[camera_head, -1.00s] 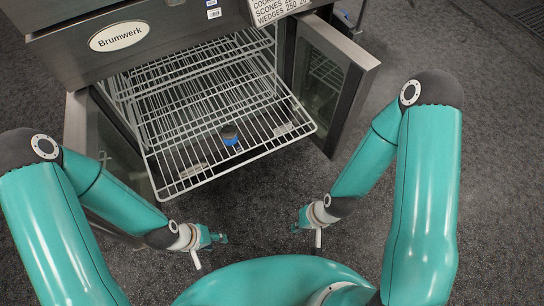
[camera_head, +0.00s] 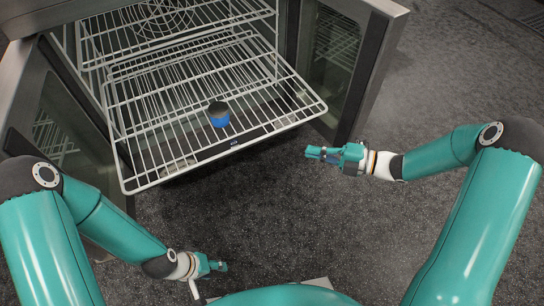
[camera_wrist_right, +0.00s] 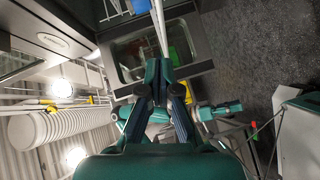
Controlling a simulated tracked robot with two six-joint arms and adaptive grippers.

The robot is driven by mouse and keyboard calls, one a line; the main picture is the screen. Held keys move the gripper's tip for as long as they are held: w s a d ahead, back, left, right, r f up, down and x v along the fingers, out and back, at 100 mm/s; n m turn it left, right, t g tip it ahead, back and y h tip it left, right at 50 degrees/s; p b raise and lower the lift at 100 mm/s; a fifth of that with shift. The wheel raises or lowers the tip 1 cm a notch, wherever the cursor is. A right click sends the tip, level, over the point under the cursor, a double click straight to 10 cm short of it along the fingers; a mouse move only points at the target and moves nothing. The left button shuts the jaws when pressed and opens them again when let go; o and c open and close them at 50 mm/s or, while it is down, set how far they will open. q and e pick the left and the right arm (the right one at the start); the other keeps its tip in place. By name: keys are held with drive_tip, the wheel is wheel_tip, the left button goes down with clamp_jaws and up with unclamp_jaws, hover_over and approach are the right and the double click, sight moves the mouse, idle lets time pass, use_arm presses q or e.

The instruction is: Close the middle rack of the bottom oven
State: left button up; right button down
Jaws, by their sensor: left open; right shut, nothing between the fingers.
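A white wire rack (camera_head: 130,190) is pulled well out of the open oven, with its front edge over the floor. My left gripper (camera_head: 222,266) is open and empty, low over the floor in front of the rack.
The oven's right door (camera_head: 345,60) and left door (camera_head: 65,115) stand open on both sides of the rack. Another wire shelf (camera_head: 180,35) sits inside, higher up. The dark carpet (camera_head: 440,90) to the right is clear.

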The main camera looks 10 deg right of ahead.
use_arm(q)
drive_tip(key=shift+f+b, duration=1.1)
drive_tip(key=shift+f, duration=0.4)
use_arm(e)
drive_tip(key=w+a+f+n, duration=0.1)
drive_tip(key=w+a+f, duration=0.1)
drive_tip(key=w+a, duration=0.5)
drive_tip(key=shift+w+a+f+n+g, duration=0.15)
drive_tip(key=shift+a+f+n+g, duration=0.2)
drive_tip(key=shift+a, duration=0.95)
